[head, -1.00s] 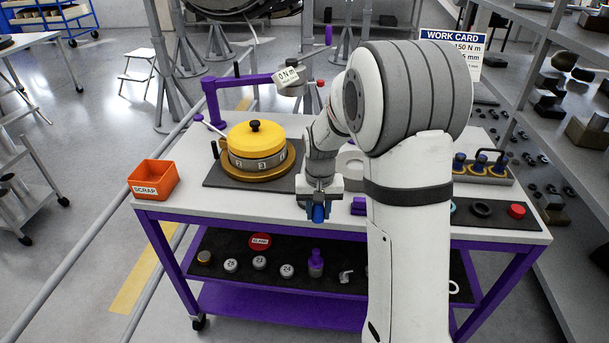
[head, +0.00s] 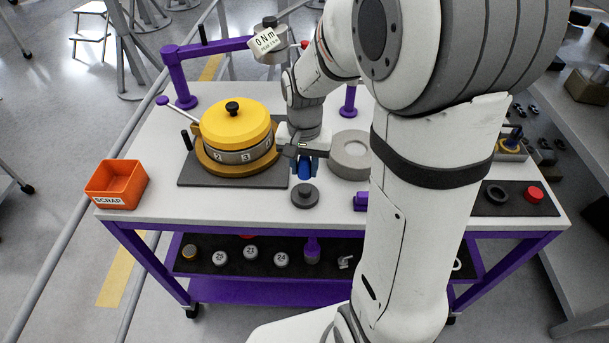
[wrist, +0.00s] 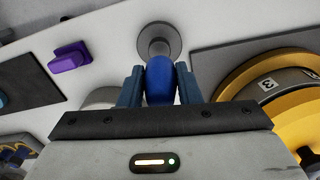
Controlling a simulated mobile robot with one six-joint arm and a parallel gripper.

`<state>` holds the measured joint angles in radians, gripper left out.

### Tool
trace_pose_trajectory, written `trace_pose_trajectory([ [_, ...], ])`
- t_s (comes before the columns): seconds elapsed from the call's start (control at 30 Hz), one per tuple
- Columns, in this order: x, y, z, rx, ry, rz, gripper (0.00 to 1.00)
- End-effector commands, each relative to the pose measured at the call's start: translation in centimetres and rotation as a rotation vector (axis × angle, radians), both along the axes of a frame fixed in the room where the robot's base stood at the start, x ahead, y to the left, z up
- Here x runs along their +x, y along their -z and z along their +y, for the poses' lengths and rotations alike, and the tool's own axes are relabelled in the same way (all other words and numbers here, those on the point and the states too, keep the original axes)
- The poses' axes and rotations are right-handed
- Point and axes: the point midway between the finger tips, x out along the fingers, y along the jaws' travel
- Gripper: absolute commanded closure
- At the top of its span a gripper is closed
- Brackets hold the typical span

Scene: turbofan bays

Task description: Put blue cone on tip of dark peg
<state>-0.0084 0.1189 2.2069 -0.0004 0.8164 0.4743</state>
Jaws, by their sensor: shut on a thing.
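My gripper (head: 304,166) is shut on the blue cone (head: 305,170), a rounded deep-blue piece. The cone also shows between the two blue-grey fingers in the wrist view (wrist: 159,82). The dark peg (head: 305,191) stands on a round grey base near the table's front edge, just below the cone in the head picture. In the wrist view the peg (wrist: 158,42) lies just beyond the cone's end, and the cone hides part of it. The cone looks apart from the peg in the head view; their exact gap in height I cannot tell.
A yellow-topped round unit (head: 236,125) on a dark mat stands close left of my gripper. A pale grey ring (head: 352,150) and a purple block (head: 361,201) are to the right. An orange scrap bin (head: 117,186) sits at the table's left end.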

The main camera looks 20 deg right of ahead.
Motion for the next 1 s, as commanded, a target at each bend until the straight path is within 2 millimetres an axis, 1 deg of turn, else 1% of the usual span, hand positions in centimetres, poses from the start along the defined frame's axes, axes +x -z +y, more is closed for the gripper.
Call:
trace_pose_trajectory([
  [0.33,-0.1,4.1,-0.1,0.000,0.001,0.002,0.91],
  [0.63,0.0,4.4,-0.1,0.000,0.002,-0.001,0.91],
  [0.73,0.0,4.7,-0.1,0.000,0.002,-0.001,0.91],
  [0.77,0.0,4.7,-0.1,0.000,0.002,-0.001,0.69],
  [1.0,0.0,4.6,-0.2,0.000,0.003,-0.001,0.49],
])
